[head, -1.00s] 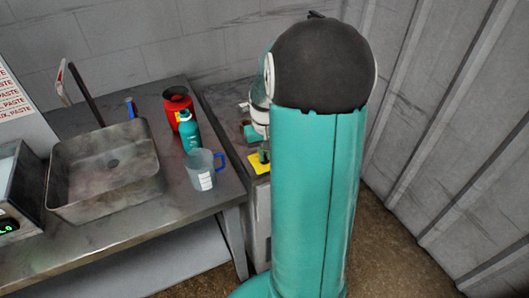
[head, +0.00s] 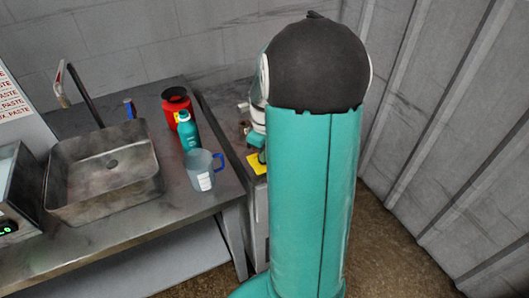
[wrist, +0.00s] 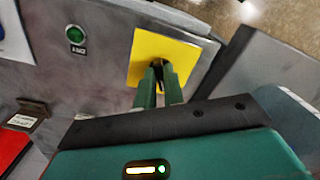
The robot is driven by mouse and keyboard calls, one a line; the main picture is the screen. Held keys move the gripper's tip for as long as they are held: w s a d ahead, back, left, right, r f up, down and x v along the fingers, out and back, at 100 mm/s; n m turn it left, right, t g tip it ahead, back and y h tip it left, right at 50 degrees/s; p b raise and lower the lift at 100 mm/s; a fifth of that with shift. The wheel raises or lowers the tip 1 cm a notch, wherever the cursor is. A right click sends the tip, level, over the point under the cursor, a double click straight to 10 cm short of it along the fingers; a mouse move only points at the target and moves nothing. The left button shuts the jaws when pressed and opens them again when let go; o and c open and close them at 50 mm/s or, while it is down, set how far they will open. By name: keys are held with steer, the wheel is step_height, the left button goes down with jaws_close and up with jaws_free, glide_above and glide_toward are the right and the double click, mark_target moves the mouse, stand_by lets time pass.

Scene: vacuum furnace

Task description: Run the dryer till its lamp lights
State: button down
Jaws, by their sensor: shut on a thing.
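A grey metal cabinet (wrist: 110,60), which seems to be the dryer, carries a yellow plate (wrist: 162,58) on its face. The plate also shows in the head view (head: 256,164), partly behind my arm. In the wrist view my gripper (wrist: 160,72) is at the plate, its green fingers close together around a small dark part, seemingly a knob or switch, mostly hidden between them. A round green lamp (wrist: 76,35) with a small label below sits left of the plate. It looks dull green; I cannot tell for sure whether it is lit.
A steel bench left of the cabinet holds a basin (head: 105,170), a red canister (head: 177,105), a teal bottle (head: 188,130) and a clear jug (head: 201,170) with a blue handle. A corrugated wall (head: 450,120) stands at right. A small labelled catch (wrist: 30,116) is on the cabinet.

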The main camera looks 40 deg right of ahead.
stand_by(0.4)
steer(key=c, duration=1.5)
jaws_free()
steer(key=shift+r, duration=0.15)
step_height(320, 180, up, 14)
steer(key=shift+f, duration=0.2)
steer(key=s+a+r+m+t, duration=0.1)
steer(key=s+a+t, duration=0.1)
steer(key=a, duration=0.7)
steer(key=s+a+r+m+t, duration=0.1)
steer(key=s+a+r, duration=0.1)
steer(key=s+a, duration=0.3)
steer(key=s+a+r+t, duration=0.1)
steer(key=s+a, duration=0.3)
steer(key=a, duration=0.9)
steer(key=shift+r+m+t, duration=0.25)
steer(key=shift+m+t, duration=0.15)
steer(key=shift+t, duration=0.4)
